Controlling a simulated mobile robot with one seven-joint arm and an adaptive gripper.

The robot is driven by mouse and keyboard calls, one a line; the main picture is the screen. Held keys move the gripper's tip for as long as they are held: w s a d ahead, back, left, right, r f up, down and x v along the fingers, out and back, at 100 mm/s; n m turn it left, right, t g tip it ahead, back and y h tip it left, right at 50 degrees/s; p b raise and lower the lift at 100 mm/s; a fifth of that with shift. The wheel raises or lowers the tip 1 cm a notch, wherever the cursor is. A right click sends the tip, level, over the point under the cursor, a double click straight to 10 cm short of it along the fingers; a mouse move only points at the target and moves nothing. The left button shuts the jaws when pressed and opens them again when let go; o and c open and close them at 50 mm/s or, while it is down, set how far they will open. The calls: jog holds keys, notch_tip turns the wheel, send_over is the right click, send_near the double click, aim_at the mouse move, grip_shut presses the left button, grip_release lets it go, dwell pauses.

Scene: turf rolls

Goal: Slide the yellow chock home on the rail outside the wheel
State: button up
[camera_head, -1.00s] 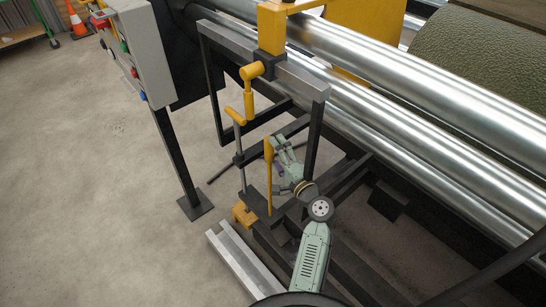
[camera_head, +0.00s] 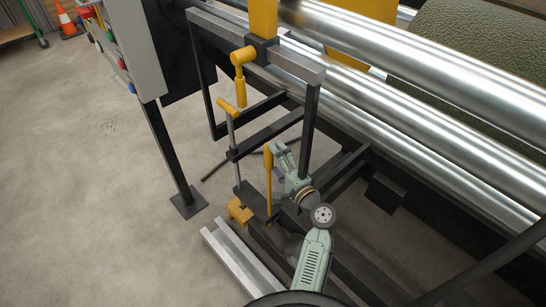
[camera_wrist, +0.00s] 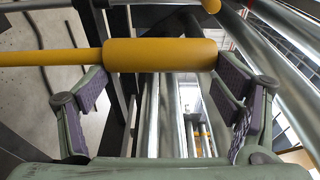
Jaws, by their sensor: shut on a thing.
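My gripper (camera_head: 281,156) is at the upper part of an upright yellow handle (camera_head: 268,180) beside the black frame. In the wrist view my gripper (camera_wrist: 160,92) is shut on this handle, whose thick yellow grip (camera_wrist: 160,55) lies across between the finger pads. Whether the handle joins this block is not clear. I cannot make out the wheel.
Shiny steel rollers (camera_head: 420,140) run along the right, with a green turf roll (camera_head: 480,55) behind. A yellow crank (camera_head: 240,75) and black frame bars stand above my gripper. A control box (camera_head: 133,45) on a post is at left. The floor at left is open.

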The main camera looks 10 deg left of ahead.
jog(key=shift+w+d+v, duration=0.1)
jog(key=shift+v, duration=0.6)
jog(key=shift+w+d+v, duration=0.1)
jog(key=shift+d+v, duration=0.05)
jog(key=shift+v, duration=0.6)
jog(key=shift+r, duration=0.15)
jog(key=o, duration=1.8)
jog(key=shift+o, duration=0.4)
jog(key=v, duration=1.2)
jog(key=shift+s, duration=0.15)
